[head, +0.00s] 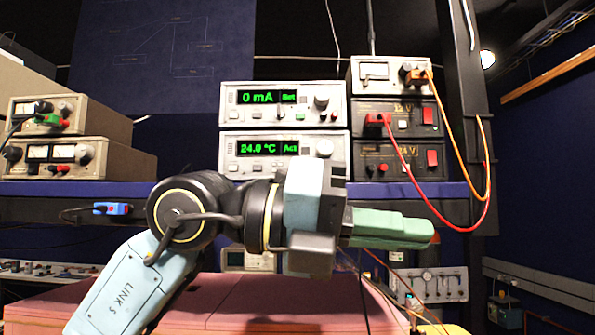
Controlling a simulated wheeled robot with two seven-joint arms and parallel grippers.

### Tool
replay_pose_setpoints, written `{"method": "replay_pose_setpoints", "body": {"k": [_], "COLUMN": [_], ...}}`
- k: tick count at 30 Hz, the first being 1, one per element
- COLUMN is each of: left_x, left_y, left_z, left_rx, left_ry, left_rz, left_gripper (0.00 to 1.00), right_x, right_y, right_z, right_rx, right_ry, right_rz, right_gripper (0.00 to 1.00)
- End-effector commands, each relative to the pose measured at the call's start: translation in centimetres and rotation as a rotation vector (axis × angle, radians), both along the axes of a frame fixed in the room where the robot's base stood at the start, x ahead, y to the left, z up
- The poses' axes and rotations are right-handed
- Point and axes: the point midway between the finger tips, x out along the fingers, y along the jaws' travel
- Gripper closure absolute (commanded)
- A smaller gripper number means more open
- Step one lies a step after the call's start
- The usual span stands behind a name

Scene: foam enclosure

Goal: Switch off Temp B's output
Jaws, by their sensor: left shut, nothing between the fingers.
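The lower of two stacked controllers, a temperature unit (232,163) on the shelf, shows "24.0 °C" and "Act" in lit green. I cannot read a "Temp B" label on it. It has a knob at the right of its display and small controls along its lower front, partly hidden by my left arm. My left gripper (428,232) has green fingers, shut and empty, pointing right. In the picture it lies below and to the right of this unit, under the shelf edge line. My right gripper is not in view.
A current unit (231,117) reading "0 mA Set" sits on top. To the right are stacked black supplies (357,113) with red switches and hanging red and orange cables (409,167). Metered boxes (110,160) stand at left. A blue-edged shelf (40,188) carries them; pink foam (240,300) lies below.

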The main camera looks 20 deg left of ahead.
Motion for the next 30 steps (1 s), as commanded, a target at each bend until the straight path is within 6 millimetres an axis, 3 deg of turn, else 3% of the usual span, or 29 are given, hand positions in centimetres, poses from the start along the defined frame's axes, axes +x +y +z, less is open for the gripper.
{"method": "replay_pose_setpoints", "body": {"k": [6, 12, 16, 30], "left_x": [2.5, 2.7, 2.6, 3.3], "left_y": [5.9, 10.5, 11.6, 11.8], "left_z": [4.7, 8.2, 8.9, 9.0], "left_rx": [0.287, 0.35, 0.356, 0.357], "left_ry": [-0.129, -0.153, -0.152, -0.151], "left_rz": [0.451, 0.726, 0.786, 0.786], "left_gripper": [1.0, 1.0, 1.0, 1.0], "right_x": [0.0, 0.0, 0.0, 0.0], "right_y": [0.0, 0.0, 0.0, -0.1], "right_z": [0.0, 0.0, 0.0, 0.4], "right_rx": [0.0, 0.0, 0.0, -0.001], "right_ry": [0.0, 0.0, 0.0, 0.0], "right_rz": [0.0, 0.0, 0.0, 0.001], "right_gripper": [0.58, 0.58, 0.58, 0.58]}}
